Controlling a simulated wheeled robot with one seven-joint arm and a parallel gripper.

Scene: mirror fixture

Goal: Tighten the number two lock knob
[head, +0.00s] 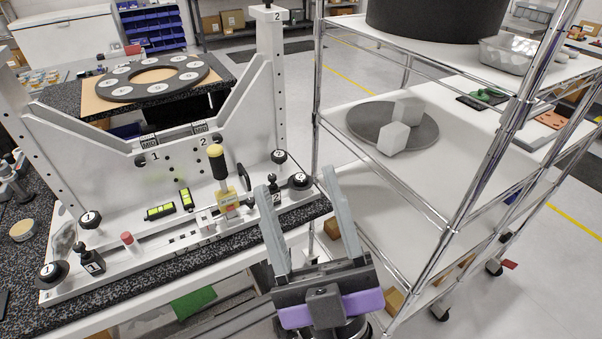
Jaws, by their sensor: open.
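The white mirror fixture (160,238) stands on a dark speckled bench. At its right end are two round black knobs marked 2: one upright at the back (279,156) and one lower and tilted nearer the front (299,181). A small black block marked 2 (275,193) is beside them. Which of these is the lock knob is not certain from this view. My gripper (296,179) is open, with two long grey fingers pointing up toward this end of the fixture. The fingertips appear on either side of the front knob in the picture; contact cannot be told.
A yellow-topped handle (216,166) and a yellow clamp stand left of the knobs. A wire shelf rack (440,190) with a grey disc (365,125) stands close on the right. Open floor lies behind.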

